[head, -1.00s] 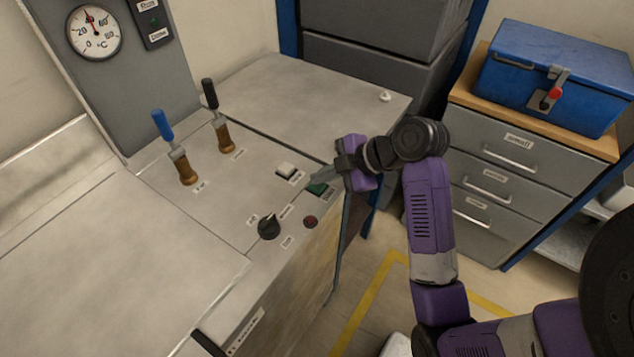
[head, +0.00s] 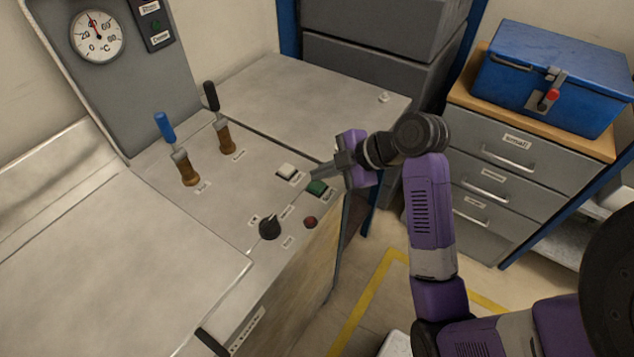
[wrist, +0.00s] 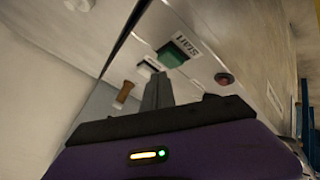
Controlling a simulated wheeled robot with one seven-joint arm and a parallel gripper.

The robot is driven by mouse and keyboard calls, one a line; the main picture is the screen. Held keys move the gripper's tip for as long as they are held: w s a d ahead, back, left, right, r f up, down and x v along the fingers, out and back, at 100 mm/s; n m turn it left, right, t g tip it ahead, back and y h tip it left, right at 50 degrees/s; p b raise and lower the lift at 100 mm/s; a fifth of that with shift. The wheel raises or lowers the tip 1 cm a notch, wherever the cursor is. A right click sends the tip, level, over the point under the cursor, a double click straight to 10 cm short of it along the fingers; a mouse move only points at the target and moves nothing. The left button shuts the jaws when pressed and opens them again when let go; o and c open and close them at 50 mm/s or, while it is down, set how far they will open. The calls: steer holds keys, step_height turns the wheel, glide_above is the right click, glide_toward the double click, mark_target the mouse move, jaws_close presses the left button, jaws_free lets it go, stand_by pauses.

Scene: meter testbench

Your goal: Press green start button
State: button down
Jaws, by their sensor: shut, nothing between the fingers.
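The green start button (head: 317,187) is a square green cap on the grey bench panel, near its right edge. In the wrist view the green button (wrist: 173,54) sits beside a label reading START. My gripper (head: 318,172) is shut and empty, its fingertips just behind and above the green button in the head view. In the wrist view the shut fingers (wrist: 157,90) point towards the panel, a little left of and below the green button. I cannot tell whether they touch anything; a gap seems to show between fingers and button.
A white square button (head: 286,171) lies left of the green one. A small red button (head: 310,222) and a black knob (head: 269,228) are nearer the front. Two levers, blue-handled (head: 165,128) and black-handled (head: 212,97), stand behind. A blue toolbox (head: 548,75) sits on drawers at right.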

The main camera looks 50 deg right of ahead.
mark_target(321, 186)
steer(key=shift+r+p, duration=1.9)
steer(key=shift+r, duration=0.55)
